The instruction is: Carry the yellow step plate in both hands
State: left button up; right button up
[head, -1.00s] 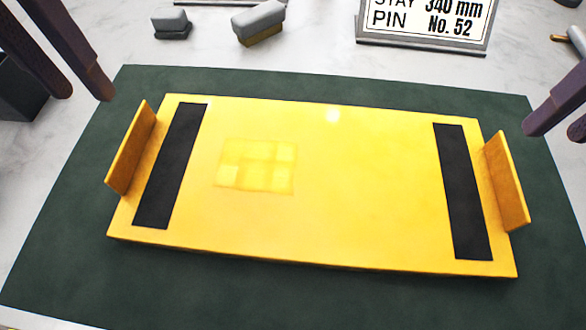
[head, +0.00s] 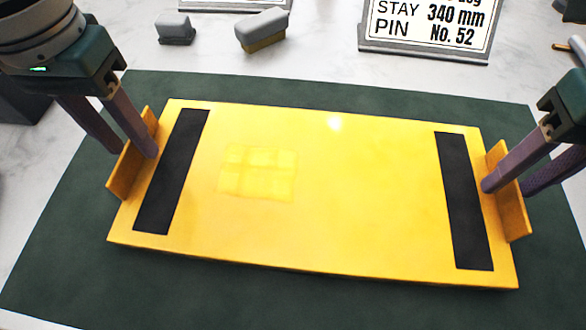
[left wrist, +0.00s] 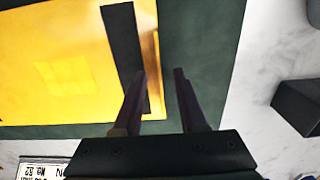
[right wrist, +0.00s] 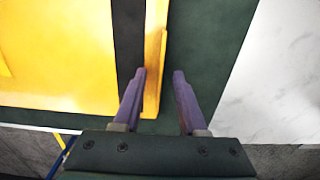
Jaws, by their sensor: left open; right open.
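The yellow step plate (head: 320,190) lies flat on a dark green mat (head: 60,240). It has a black strip near each end and an upright yellow flange at each end. My left gripper (head: 136,155) is open, its fingers on either side of the left flange (head: 122,178); it also shows in the left wrist view (left wrist: 160,75). My right gripper (head: 504,190) is open at the right flange (head: 511,205), with one finger on the plate side and the other beyond it. In the right wrist view the flange (right wrist: 154,70) runs between the open fingers (right wrist: 163,75).
A sign (head: 430,25) stands behind the mat. Two grey blocks, one small (head: 175,28) and one larger with a yellowish base (head: 263,28), lie at the back on the pale marbled surface. A dark box (head: 22,105) is at the far left.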

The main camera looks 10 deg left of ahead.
pick_arm(q)
jog(key=shift+f, duration=0.65)
pick_arm(e)
jog(key=shift+f, duration=0.65)
pick_arm(q)
jog(key=shift+c, duration=0.3)
pick_arm(e)
jog(key=shift+c, duration=0.3)
pick_arm(q)
grip_shut()
pick_arm(e)
grip_shut()
pick_arm(q)
jog(key=shift+r, duration=0.1)
pick_arm(e)
jog(key=shift+r, duration=0.1)
